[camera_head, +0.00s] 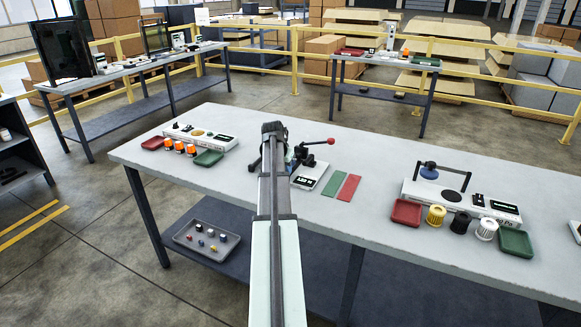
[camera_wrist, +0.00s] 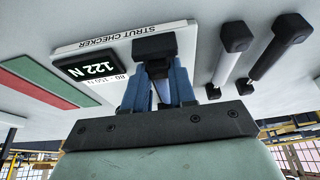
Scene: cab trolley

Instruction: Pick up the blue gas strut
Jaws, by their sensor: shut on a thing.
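In the wrist view my gripper (camera_wrist: 157,78) is shut around the blue gas strut (camera_wrist: 163,92). The strut's black end block shows just beyond the fingertips, and most of its body is hidden between the fingers. The held strut is over or close beside the white strut checker (camera_wrist: 92,52); I cannot tell whether they touch. The checker's display reads 122 N, and its label reads 80-150 N.
A white strut (camera_wrist: 232,52) and a black strut (camera_wrist: 280,47) lie beside the checker. A red-knobbed lever (camera_head: 330,141) stands by it. Green (camera_head: 333,186) and red (camera_head: 349,188) mats lie to its right. Orange-topped items (camera_head: 179,147) stand left. Bare tabletop lies between the mats and the right-hand station.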

